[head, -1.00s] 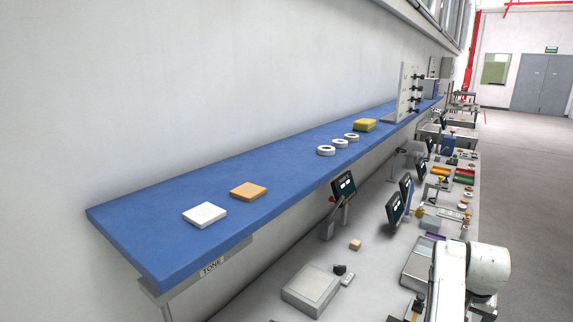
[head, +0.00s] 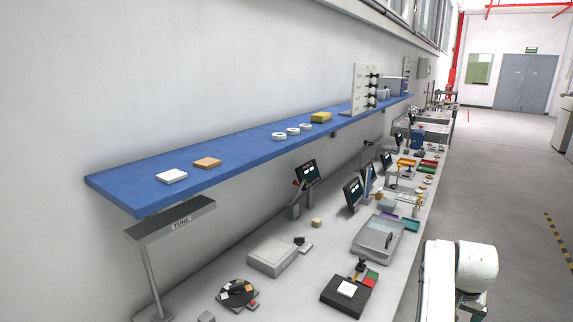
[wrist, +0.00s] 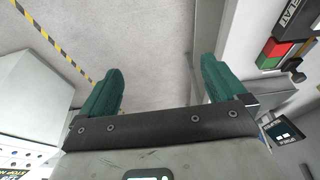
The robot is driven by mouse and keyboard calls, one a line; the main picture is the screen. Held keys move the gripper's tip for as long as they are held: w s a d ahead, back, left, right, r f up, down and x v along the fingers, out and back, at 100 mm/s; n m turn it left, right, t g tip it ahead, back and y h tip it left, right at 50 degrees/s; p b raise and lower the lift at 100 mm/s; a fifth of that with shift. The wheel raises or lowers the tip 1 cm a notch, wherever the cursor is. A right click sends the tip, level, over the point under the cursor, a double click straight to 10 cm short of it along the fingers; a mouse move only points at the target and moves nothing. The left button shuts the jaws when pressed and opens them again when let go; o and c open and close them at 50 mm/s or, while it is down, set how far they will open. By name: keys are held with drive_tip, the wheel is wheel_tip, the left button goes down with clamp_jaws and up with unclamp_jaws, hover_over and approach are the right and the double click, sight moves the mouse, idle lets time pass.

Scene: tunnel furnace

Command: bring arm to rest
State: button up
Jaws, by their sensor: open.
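My gripper (wrist: 160,88) shows in the wrist view, with its two green fingers spread wide apart and nothing between them. Grey floor lies beyond the fingers. In the head view my white arm (head: 476,270) stands at the lower right, beside the long grey bench. The gripper itself is not clearly visible in the head view.
A blue shelf (head: 240,148) on the wall bears white and orange blocks, white rings and a yellow block. The grey bench (head: 335,240) below holds a black device (head: 345,298), a grey box (head: 272,256) and several screens. Open floor (head: 525,220) lies to the right.

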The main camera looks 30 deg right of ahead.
drive_tip(key=s+a+f+n+b, duration=0.15)
drive_tip(key=a+f+n, duration=0.3)
drive_tip(key=a, duration=0.55)
drive_tip(key=s+a+f+n, duration=0.25)
drive_tip(key=a+f, duration=0.25)
drive_tip(key=a, duration=0.5)
drive_tip(key=s+a+f+n+y, duration=0.1)
drive_tip(key=s+a, duration=0.3)
drive_tip(key=a, duration=0.4)
drive_tip(key=s+a+f+n+y, duration=0.2)
drive_tip(key=s+a+n, duration=0.2)
drive_tip(key=a, duration=0.4)
drive_tip(key=shift+s+n+b, duration=0.3)
drive_tip(key=shift+s+b, duration=0.15)
drive_tip(key=shift+s, duration=0.15)
